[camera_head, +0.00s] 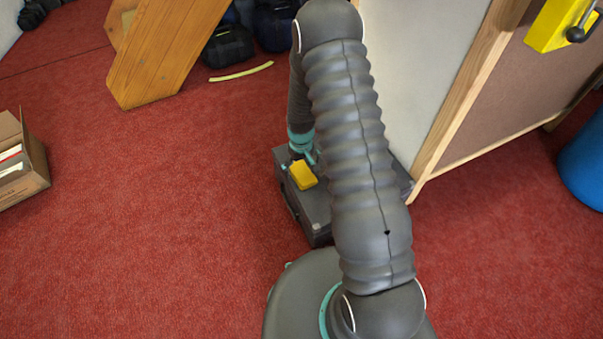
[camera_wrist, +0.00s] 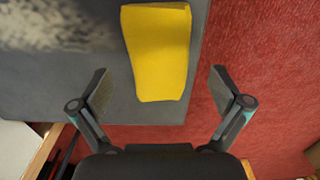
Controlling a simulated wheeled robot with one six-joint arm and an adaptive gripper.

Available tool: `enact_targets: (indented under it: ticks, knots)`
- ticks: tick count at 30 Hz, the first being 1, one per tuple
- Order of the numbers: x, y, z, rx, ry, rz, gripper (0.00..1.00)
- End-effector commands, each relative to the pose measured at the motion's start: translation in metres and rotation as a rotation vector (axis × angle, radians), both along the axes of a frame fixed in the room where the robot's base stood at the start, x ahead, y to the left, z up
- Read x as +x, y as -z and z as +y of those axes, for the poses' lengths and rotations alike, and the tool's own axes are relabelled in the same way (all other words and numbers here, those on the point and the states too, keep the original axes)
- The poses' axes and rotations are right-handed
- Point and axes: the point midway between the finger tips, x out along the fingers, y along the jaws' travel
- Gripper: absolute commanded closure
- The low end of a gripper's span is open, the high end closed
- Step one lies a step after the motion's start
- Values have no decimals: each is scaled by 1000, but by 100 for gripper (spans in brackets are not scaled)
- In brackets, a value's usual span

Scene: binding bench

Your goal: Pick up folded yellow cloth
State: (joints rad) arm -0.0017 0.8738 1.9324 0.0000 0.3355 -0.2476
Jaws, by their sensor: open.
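The folded yellow cloth (camera_head: 303,175) lies on top of a dark grey case (camera_head: 318,209) that stands on the red floor. In the wrist view the cloth (camera_wrist: 158,52) is a yellow block at the upper middle, close to the edge of the case's grey top (camera_wrist: 60,75). My gripper (camera_wrist: 160,85) is open and empty, with one finger on each side of the cloth's near end. The cloth lies mostly beyond the fingertips, and I cannot tell the height gap. In the head view my arm hides part of the case, and the fingers are hard to make out.
A wood-framed board (camera_head: 505,110) stands just right of the case. A cardboard box (camera_head: 22,165) is at the left, a wooden piece (camera_head: 165,50) and dark bags (camera_head: 230,45) at the back, a blue bin (camera_head: 585,160) at the right. Red carpet (camera_head: 150,230) is clear at left.

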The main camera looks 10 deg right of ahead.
Motion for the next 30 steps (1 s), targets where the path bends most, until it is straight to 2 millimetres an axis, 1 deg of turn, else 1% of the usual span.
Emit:
enact_targets:
  ticks: [1,4,12,13,14,15,17,18,20,30]
  knots:
    - [-1,8,0,0,0,3,0]
    - [0,15,0,1,0,0,0]
    - [0,18,0,0,0,-1,0]
    - [0,18,0,0,0,-1,3]
    - [0,18,0,0,0,-1,10]
    - [0,18,0,0,0,-1,20]
    - [0,18,0,1,0,-1,35]
    - [0,18,0,1,0,0,45]
    - [0,18,0,1,0,0,59]
    - [0,17,0,1,0,0,59]
